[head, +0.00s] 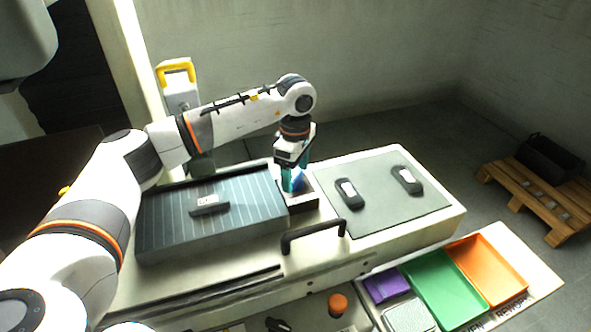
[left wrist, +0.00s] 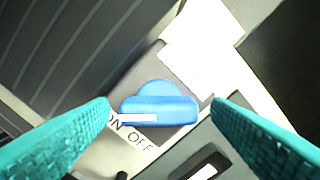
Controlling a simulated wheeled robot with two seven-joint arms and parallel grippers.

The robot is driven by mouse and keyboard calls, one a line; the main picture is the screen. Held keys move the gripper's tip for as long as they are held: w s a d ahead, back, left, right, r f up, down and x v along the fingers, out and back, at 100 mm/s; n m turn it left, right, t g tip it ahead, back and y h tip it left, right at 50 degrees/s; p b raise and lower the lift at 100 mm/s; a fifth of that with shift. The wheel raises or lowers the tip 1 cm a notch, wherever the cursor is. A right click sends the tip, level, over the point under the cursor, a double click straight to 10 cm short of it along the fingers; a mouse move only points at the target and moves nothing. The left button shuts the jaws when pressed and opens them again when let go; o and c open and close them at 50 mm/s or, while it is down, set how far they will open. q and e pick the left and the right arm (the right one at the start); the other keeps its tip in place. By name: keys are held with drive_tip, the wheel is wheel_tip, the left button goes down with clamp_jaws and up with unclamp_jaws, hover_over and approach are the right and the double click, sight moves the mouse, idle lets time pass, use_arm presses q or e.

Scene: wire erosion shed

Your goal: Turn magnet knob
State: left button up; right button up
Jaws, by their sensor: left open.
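The blue magnet knob (left wrist: 165,103) is a lobed shape in the middle of the left wrist view, with a white bar on its left part. The words ON and OFF (left wrist: 130,132) are printed just below it, and the bar lies near ON. In the head view the knob (head: 299,183) is partly hidden by my gripper, at the right end of the dark striped magnet plate (head: 240,232). My left gripper (head: 293,186) points down there. Its teal fingers (left wrist: 160,104) are open, one on each side of the knob, with visible gaps. My right gripper is not in view.
A small grey block (head: 209,205) lies on the striped plate. A black handle (head: 313,231) stands at the front edge. Two dark pieces (head: 349,194) (head: 407,180) lie on the grey mat (head: 385,212) to the right. Purple, green (head: 442,290) and orange trays are at the lower right.

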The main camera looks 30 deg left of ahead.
sight(296, 175)
use_arm(q)
wheel_tip(296, 175, up, 12)
drive_tip(key=b, duration=0.2)
idle(0.7)
